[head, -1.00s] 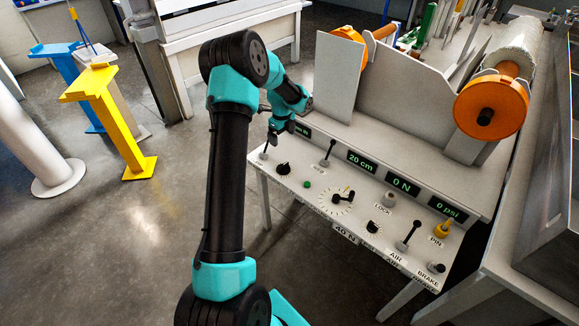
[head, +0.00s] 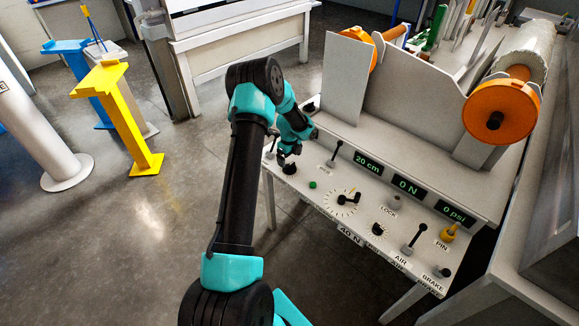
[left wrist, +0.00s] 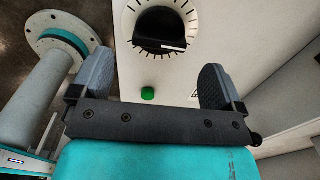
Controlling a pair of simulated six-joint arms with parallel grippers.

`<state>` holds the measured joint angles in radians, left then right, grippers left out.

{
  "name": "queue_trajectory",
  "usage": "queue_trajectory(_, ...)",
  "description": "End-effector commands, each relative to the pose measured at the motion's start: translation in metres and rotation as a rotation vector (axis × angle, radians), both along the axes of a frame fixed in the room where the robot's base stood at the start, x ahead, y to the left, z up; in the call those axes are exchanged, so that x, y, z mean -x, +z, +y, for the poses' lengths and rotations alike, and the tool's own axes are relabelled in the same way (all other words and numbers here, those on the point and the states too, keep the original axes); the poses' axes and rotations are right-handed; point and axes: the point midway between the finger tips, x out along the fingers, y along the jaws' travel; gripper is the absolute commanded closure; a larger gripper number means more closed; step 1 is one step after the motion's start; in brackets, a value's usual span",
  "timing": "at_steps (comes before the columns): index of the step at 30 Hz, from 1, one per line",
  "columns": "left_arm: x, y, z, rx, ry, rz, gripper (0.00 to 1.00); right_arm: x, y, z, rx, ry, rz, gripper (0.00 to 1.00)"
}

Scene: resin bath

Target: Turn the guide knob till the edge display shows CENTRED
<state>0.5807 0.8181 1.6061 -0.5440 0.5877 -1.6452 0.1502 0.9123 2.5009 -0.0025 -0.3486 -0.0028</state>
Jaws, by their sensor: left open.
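The guide knob appears to be the black knob (head: 290,169) at the left of the white control panel; my left gripper partly covers it in the head view. In the left wrist view the black knob (left wrist: 160,28) sits in a ring of dark tick marks, with a bar across it. My left gripper (head: 286,153) is over the knob. In the left wrist view its two fingers (left wrist: 155,68) are spread apart with nothing between them, and the knob lies beyond the tips. The edge display is hidden behind my left arm. My right gripper is out of view.
A green button (left wrist: 147,94) is beside the knob. Further right are a dial (head: 343,201), displays reading 20 cm (head: 367,163), 0 N and 0 psi, and a yellow pin (head: 448,233). An orange roll end (head: 500,110) is above.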

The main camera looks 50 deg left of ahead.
Motion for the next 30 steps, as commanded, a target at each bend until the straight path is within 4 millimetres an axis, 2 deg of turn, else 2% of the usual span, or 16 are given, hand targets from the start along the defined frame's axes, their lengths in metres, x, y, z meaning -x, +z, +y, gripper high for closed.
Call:
queue_trajectory(3,0.000,-0.022,-0.001,0.001,-0.001,0.003,0.06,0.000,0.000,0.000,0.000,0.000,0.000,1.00)
queue_trajectory(9,0.000,-0.047,0.000,-0.001,0.000,0.001,0.06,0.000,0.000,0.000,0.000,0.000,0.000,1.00)
queue_trajectory(14,0.000,-0.056,0.000,-0.001,0.000,0.000,0.06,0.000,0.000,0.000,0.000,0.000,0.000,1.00)
queue_trajectory(22,0.000,-0.056,0.000,-0.001,0.000,0.000,0.06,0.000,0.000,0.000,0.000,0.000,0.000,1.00)
queue_trajectory(30,0.000,-0.056,0.000,-0.001,0.000,0.000,0.32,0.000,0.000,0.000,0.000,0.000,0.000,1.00)
